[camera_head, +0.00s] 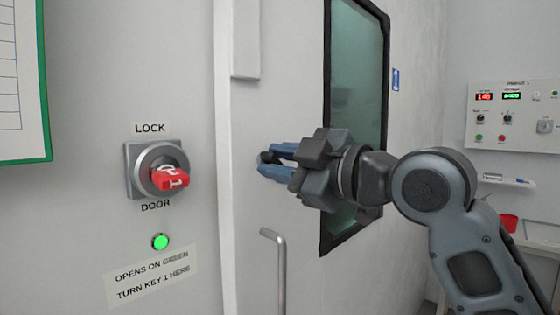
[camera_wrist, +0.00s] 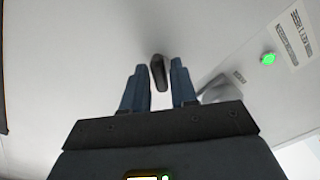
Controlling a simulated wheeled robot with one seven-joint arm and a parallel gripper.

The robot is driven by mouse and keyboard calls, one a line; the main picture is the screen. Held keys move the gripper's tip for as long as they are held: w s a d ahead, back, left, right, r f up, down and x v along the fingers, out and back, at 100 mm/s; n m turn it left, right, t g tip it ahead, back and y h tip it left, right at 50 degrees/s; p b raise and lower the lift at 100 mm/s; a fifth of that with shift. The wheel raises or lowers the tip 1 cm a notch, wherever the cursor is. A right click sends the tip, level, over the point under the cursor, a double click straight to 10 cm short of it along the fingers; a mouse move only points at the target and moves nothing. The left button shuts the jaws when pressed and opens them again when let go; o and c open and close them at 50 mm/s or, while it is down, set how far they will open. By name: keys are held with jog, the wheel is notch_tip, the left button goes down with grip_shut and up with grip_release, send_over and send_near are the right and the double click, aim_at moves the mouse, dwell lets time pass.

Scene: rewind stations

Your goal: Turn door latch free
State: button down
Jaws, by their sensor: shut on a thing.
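The door latch (camera_head: 268,157) is a small dark turn piece on the pale grey door (camera_head: 285,100). My gripper (camera_head: 272,163) reaches in from the right with its blue fingers around the latch, one above and one below. In the wrist view the latch (camera_wrist: 158,72) is a dark, elongated piece between the tips of my gripper (camera_wrist: 159,84), tilted a little from the finger direction. The fingers are shut on it. The latch's base is mostly hidden in the head view.
Left of the door is a red key 1 (camera_head: 172,179) in the LOCK DOOR switch (camera_head: 133,172). Below it a green lamp (camera_head: 160,242) is lit. A bar handle (camera_head: 281,275) stands out below my gripper. A dark-framed window (camera_head: 357,75) is behind my wrist. A control panel (camera_head: 505,135) is at right.

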jog(key=m+p, duration=0.2)
jog(key=m, duration=0.3)
jog(key=shift+m, duration=0.3)
jog(key=shift+f+m+p, duration=0.1)
jog(key=shift+m+p, duration=1.1)
jog(key=shift+m, duration=1)
jog(key=c, duration=1.1)
grip_release()
jog(key=shift+b+v, duration=1)
jog(key=shift+v, duration=2.9)
